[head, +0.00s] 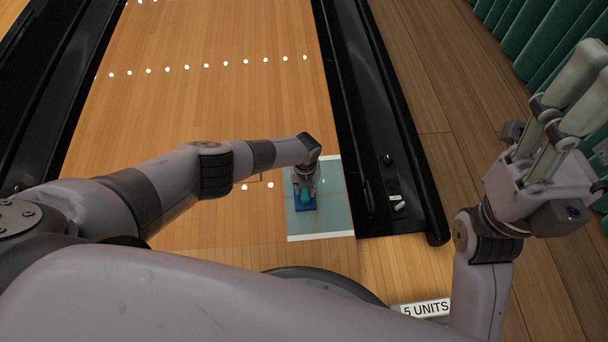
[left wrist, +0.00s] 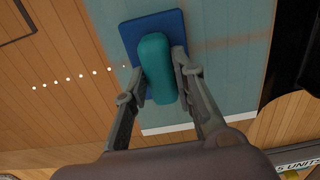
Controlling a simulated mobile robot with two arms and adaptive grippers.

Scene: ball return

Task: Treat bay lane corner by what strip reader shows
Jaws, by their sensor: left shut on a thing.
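A blue pad with a teal rounded handle (left wrist: 155,65) is at the near right lane corner, over a blue-green patch (head: 330,190) edged in white. My left gripper (head: 304,180) is shut on the handle, a finger on each side; the left wrist view shows the fingers (left wrist: 158,85) closely. I cannot tell whether the pad touches the patch. A light plate reading "5 UNITS" (head: 425,308) is at the bottom, partly hidden by my body. My right gripper (head: 590,75) is raised at the right, empty, its fingers apart.
A black gutter and ledge (head: 375,100) runs along the lane's right side, with a small white item (head: 400,206) and a label on it. Wooden floor and green ribbed panels (head: 545,35) lie beyond. Lane boards (head: 210,110) with white dots are clear.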

